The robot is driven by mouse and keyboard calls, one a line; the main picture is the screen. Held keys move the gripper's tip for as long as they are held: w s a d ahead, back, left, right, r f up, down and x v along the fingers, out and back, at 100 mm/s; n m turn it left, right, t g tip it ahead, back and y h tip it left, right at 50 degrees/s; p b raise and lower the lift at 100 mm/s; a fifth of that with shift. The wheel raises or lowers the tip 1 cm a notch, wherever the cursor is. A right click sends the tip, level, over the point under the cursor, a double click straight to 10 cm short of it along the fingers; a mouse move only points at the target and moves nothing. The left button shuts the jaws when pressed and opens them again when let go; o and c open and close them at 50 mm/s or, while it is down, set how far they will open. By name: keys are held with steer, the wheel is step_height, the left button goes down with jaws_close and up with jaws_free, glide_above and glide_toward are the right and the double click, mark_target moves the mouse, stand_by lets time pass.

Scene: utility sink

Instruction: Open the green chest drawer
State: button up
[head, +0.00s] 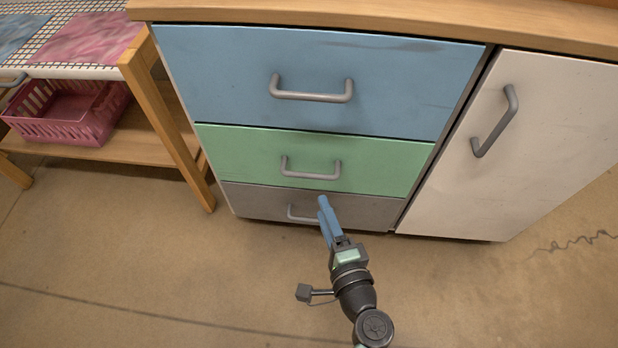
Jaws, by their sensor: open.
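The green drawer (236,152) is the middle one of three in the chest, between a blue drawer (225,75) above and a grey drawer (255,200) below. It sits flush with the chest front and looks closed. Its grey bar handle (311,174) is at its middle. My gripper (325,212) has blue fingers and is open and empty. In the picture its fingertips show just below the green drawer's handle, over the grey drawer's front. The gap between the fingers is hard to see. The fingers partly hide the grey drawer's handle (298,218).
A white cabinet door (540,140) with a grey handle (495,121) adjoins the drawers at right. A wooden rack (170,115) stands at left with a pink basket (65,120) on its lower shelf. The floor (160,270) in front is mostly clear; a thin cable lies at right.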

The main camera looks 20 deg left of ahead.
mark_target(309, 174)
steer(key=b+x, duration=0.3)
steer(key=x, duration=0.8)
steer(key=shift+a, duration=0.1)
jaws_close()
stand_by(1.0)
